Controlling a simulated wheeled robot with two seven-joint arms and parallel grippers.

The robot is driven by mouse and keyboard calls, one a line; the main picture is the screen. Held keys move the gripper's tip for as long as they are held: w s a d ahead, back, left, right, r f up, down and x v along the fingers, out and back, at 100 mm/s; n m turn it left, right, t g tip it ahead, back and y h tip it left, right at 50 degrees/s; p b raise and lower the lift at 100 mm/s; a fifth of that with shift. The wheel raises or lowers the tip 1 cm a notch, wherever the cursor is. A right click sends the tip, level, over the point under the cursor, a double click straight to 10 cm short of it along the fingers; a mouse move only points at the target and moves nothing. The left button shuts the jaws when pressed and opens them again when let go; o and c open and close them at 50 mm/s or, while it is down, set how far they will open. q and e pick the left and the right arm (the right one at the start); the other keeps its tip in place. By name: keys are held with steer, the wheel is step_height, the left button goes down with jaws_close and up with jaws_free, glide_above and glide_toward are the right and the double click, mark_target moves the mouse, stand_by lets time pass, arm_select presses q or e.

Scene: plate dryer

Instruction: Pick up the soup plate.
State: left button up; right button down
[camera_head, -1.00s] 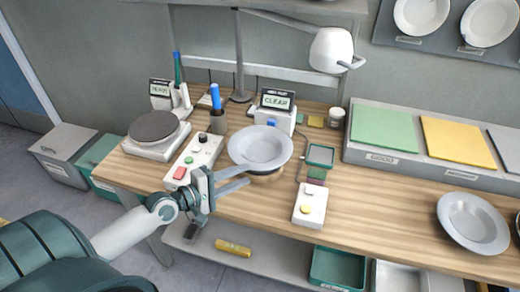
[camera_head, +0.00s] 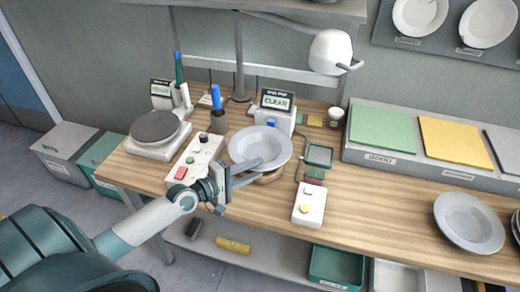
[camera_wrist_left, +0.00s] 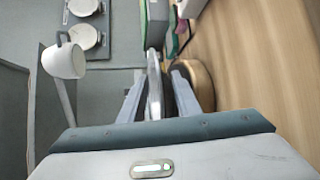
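A grey, deep-rimmed soup plate (camera_head: 258,146) rests on a round wooden stand (camera_head: 268,177) near the middle of the bench. My left gripper (camera_head: 260,168) reaches over its near rim, with one finger above the plate and the other lower, beside the rim. In the left wrist view the plate (camera_wrist_left: 155,85) shows edge-on between the two open fingers (camera_wrist_left: 158,92). A gap shows on the stand's side, and I cannot tell whether the other finger touches. My right gripper is not in view.
A hot plate (camera_head: 156,128), a button box (camera_head: 195,160) and a pen cup (camera_head: 218,121) stand to the left. A small white switch box (camera_head: 309,205) lies right of the stand. Another grey plate (camera_head: 469,222) lies on the far right.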

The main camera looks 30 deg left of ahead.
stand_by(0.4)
arm_select(q)
jaws_close()
steer(key=shift+r, duration=0.1)
steer(key=shift+w, duration=0.1)
steer(key=shift+r, duration=0.55)
step_height(320, 180, up, 3)
steer(key=shift+d+r, duration=0.1)
steer(key=shift+r, duration=0.05)
steer(key=s+d+r, duration=0.6)
steer(key=d, duration=0.3)
steer(key=shift+s+d+r+b, duration=0.2)
steer(key=shift+d+r+b, duration=0.1)
steer(key=shift+d, duration=0.05)
